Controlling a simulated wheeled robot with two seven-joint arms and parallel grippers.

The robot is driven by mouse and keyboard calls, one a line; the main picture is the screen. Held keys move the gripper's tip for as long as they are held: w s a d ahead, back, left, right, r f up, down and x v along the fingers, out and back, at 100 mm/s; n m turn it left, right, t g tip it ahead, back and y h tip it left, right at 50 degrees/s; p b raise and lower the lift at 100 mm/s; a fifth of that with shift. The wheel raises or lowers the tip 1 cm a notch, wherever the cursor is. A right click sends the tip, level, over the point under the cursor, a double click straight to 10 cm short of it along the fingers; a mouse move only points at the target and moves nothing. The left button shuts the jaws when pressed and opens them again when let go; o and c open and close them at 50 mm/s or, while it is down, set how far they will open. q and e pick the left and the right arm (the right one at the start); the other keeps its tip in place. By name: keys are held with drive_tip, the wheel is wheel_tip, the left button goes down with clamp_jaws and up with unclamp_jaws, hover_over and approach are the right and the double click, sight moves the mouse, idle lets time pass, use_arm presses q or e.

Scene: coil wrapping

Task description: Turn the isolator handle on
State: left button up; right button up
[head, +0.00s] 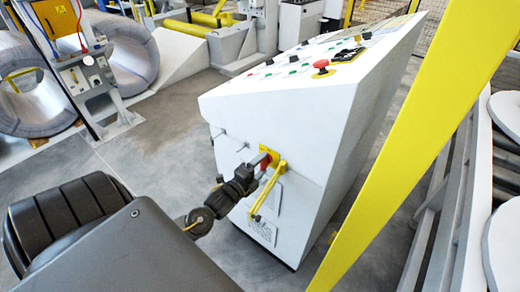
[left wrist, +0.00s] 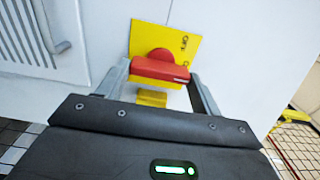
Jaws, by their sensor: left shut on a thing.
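The isolator handle (left wrist: 160,70) is red and sits on a yellow plate (left wrist: 192,42) on the side of a white console. In the left wrist view its bar lies roughly level across the plate. My left gripper (left wrist: 158,80) is shut on the handle, with one finger at each end of the bar. In the head view the handle (head: 266,160) is mostly hidden by my left gripper (head: 262,165), which reaches in from the lower left. My right gripper is not in view.
The white console (head: 270,110) has a sloped top with buttons and a red mushroom button (head: 321,65). A yellow bar (head: 268,192) hangs just below the handle. A broad yellow post (head: 405,140) stands at right. Metal coils (head: 125,55) stand at back left.

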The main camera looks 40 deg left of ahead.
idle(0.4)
use_arm(q)
drive_tip(key=o, duration=1)
drive_tip(key=s+b, duration=0.2)
drive_tip(key=s, duration=0.9)
drive_tip(key=shift+d, duration=0.15)
drive_tip(key=shift+w, duration=0.1)
